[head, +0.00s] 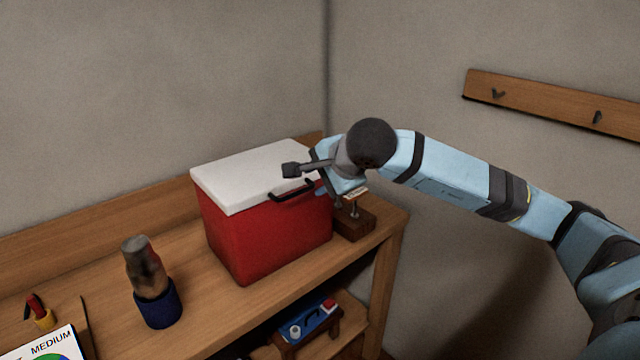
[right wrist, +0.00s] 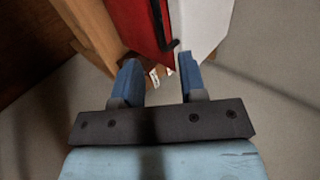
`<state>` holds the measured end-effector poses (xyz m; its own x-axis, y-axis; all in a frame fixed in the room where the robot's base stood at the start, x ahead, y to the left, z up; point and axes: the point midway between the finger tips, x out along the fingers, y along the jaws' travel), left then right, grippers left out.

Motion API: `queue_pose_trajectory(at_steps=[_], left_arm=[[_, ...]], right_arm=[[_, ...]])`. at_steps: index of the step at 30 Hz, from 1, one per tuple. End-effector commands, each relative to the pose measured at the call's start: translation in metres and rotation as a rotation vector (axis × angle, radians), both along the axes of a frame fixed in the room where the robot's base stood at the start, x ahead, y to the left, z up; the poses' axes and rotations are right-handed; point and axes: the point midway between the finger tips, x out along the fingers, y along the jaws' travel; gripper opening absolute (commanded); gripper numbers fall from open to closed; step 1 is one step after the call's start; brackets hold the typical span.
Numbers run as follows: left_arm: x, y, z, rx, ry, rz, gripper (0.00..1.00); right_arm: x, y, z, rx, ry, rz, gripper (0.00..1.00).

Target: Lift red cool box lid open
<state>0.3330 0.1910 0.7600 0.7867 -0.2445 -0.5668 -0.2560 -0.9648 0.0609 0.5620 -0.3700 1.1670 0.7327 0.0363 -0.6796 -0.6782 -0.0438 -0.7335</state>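The cool box has a red body (head: 265,235) and a white lid (head: 255,175), which lies flat and closed on top. A black handle (head: 292,191) is on its front side near the lid's edge. My right gripper (head: 322,172) is at the box's right end, close to the lid's corner. In the right wrist view its two blue fingers (right wrist: 160,75) are apart with no object gripped. The red body (right wrist: 128,20), black handle (right wrist: 159,25) and white lid (right wrist: 200,22) lie just beyond the fingertips. Contact cannot be told. My left gripper is out of view.
The box stands on a wooden bench (head: 195,270). A wooden block with metal fittings (head: 353,222) stands right of it, near the bench's end. A dark blue-based cylinder (head: 153,285) stands to the left. A hook rail (head: 550,103) hangs on the right wall.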

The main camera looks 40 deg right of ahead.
Motion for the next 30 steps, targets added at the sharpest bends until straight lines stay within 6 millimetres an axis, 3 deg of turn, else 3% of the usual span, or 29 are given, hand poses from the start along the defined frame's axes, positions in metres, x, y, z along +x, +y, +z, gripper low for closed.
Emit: queue_pose_trajectory(at_steps=[13,21,30], left_arm=[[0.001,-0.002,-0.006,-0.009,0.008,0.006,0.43],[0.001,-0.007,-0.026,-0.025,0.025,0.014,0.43],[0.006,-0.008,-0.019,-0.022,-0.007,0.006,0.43]], right_arm=[[0.038,0.003,-0.037,0.008,0.003,0.001,0.38],[0.061,0.005,-0.061,0.008,0.002,0.0,0.38],[0.075,0.006,-0.073,0.007,0.002,0.002,0.38]])
